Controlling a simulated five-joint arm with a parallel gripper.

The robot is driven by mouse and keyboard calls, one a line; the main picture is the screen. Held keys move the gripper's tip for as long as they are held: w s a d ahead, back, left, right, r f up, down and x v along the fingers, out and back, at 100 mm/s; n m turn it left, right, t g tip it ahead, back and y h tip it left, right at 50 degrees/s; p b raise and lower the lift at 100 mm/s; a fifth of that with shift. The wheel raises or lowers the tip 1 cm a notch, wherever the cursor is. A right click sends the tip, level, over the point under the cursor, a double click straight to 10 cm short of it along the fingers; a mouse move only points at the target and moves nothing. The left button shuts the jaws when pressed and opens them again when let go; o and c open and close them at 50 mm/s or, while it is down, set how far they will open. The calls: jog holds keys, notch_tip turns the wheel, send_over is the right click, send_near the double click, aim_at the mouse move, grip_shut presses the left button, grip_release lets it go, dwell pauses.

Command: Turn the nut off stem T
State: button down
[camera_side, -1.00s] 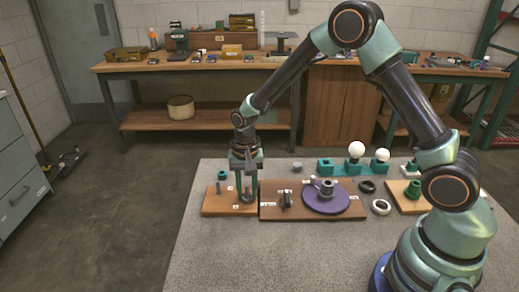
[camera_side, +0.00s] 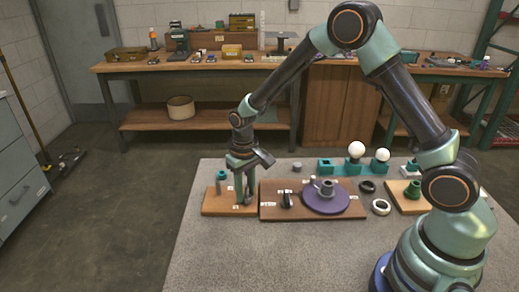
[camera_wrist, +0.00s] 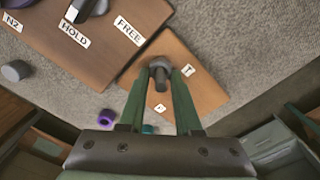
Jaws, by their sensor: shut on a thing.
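Stem T stands on the small wooden board (camera_side: 212,207) at the left of the work area; a "T" label (camera_wrist: 188,70) lies beside it. A dark grey nut (camera_wrist: 160,66) sits at the stem, seen from above in the wrist view. My gripper (camera_side: 245,200) points down at it, and in the wrist view its two teal fingers (camera_wrist: 160,78) close on the nut's sides. The fingers and nut hide most of the stem, so I cannot tell how high the nut sits.
A larger wooden board (camera_side: 275,213) adjoins on the right, with a purple disc (camera_side: 340,205) and a dark part (camera_side: 287,200). A thin grey post (camera_side: 219,188) stands left of my gripper. The front mat is clear.

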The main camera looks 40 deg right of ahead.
jog(key=n, duration=0.5)
jog(key=shift+s+a+r+n, duration=0.1)
jog(key=shift+a+n, duration=0.05)
jog(key=shift+n, duration=0.75)
jog(key=n, duration=0.4)
jog(key=shift+s+a+n, duration=0.1)
jog(key=shift+a+n, duration=0.05)
jog(key=shift+n, duration=1.35)
jog(key=shift+s+n, duration=0.1)
jog(key=shift+n, duration=1)
jog(key=n, duration=0.4)
jog(key=shift+s+a+n, duration=0.1)
jog(key=shift+s+n, duration=0.05)
jog(key=shift+n, duration=0.15)
